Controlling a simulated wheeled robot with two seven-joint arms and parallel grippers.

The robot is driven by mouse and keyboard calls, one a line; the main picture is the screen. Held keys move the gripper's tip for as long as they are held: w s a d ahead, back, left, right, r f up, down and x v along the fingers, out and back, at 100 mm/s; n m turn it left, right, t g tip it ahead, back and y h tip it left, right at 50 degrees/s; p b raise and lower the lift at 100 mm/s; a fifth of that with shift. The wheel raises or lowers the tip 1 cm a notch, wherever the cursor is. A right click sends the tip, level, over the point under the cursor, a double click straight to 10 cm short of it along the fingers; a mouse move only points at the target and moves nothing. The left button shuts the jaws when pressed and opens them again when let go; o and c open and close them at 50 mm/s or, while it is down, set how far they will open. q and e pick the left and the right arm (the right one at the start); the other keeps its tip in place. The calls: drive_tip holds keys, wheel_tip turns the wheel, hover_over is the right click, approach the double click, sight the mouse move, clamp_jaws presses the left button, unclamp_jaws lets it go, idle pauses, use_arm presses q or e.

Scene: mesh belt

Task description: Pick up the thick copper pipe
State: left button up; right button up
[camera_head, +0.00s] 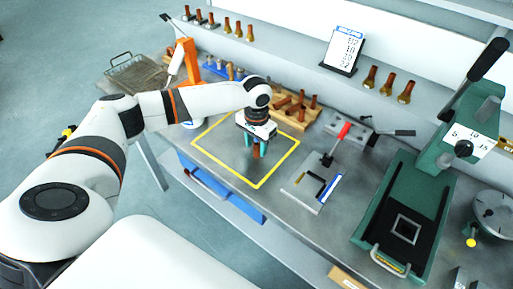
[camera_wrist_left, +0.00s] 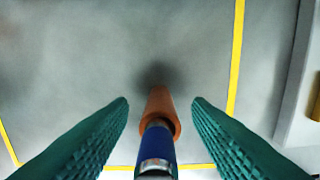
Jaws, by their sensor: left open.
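The copper pipe (camera_wrist_left: 160,103) shows in the left wrist view as an orange-brown cylinder, with a blue section and a silver band in line with it towards the camera. My left gripper (camera_wrist_left: 160,101) is open, its two green ridged fingers on either side of the pipe with gaps to both sides. In the head view my left gripper (camera_head: 256,146) points down inside the yellow square on the bench, and a brown bit of the pipe (camera_head: 256,152) shows between its fingers. The gripper hides most of it there. My right gripper is not in view.
A yellow outline (camera_head: 222,168) marks the bench top (camera_head: 215,142). A wooden block with copper pieces (camera_head: 302,118) lies behind the gripper. A red-handled clamp fixture (camera_head: 312,186) and a green press (camera_head: 395,205) stand to the right. A wire basket (camera_head: 137,72) is at the left.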

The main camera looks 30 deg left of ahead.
use_arm(q)
drive_tip(key=shift+f, duration=0.2)
clamp_jaws()
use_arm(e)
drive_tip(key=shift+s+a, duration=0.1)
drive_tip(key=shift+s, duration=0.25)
use_arm(q)
drive_tip(key=shift+r, duration=0.1)
